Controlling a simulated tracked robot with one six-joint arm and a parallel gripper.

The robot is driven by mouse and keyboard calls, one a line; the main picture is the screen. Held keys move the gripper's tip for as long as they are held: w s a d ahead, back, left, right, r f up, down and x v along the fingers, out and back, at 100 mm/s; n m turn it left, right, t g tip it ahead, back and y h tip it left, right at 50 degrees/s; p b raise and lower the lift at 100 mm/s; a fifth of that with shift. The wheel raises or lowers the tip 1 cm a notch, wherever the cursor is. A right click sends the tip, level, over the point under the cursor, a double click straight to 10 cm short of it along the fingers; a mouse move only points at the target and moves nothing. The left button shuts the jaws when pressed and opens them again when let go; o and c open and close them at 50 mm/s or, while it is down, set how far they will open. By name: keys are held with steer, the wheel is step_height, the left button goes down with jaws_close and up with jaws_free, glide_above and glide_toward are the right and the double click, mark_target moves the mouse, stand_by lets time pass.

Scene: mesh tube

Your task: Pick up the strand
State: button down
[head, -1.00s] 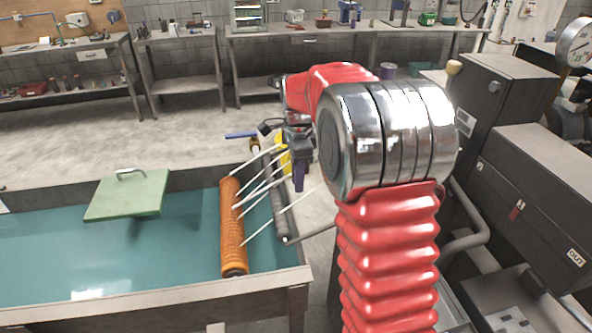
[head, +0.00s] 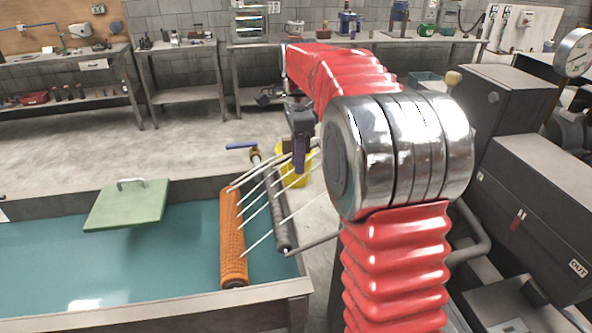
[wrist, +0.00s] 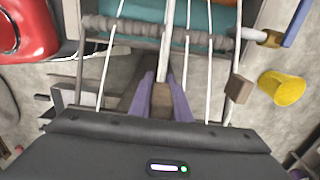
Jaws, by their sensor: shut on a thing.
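Several thin white strands run from the orange mesh tube (head: 233,238) across the grey rod (head: 279,215) toward the right. My gripper (head: 300,168) is beyond the rod, at the far ends of the strands. In the wrist view, my gripper's purple fingers (wrist: 162,88) are shut on a brown tab (wrist: 162,97) in line with the middle white strand (wrist: 167,42). Another brown tab (wrist: 239,89) hangs at the end of a strand on the right, outside the fingers. The fingers partly hide the held end.
The tube lies over a teal-bottomed trough (head: 120,316) with a green lid board (head: 128,205) at its left. A blue-handled valve (head: 241,146) and a yellow bucket (wrist: 281,89) are near the rod. Grey machines (head: 545,190) stand at the right. Open floor lies behind.

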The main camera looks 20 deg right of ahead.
steer(key=shift+r, duration=0.25)
stand_by(0.5)
steer(key=shift+r, duration=2.05)
steer(key=shift+s, duration=0.15)
